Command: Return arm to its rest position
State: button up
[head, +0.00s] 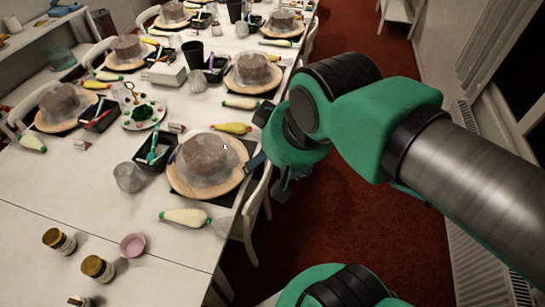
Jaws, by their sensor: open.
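My arm reaches in from the right of the head view, with green and dark joints and a grey metal link. My gripper (267,177) is at the table's right edge, beside the nearest cake turntable (186,187). Its dark fingers are apart and nothing shows between them. One finger appears close to the turntable's right rim; I cannot tell whether it touches. A grey-brown cake (206,153) on a clear sheet stands on this turntable.
A long white table (60,190) carries several turntables with cakes, piping bags (186,217), black trays, jars (97,268) and a pink bowl (132,245). White chairs (259,205) line its right side. Red floor (330,215) is clear between the table and the radiator (466,120).

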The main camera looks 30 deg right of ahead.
jog(key=shift+f+b, duration=0.85)
jog(key=shift+o, duration=0.5)
jog(key=shift+w+r, duration=0.1)
jog(key=shift+w, duration=0.05)
dwell(0.9)
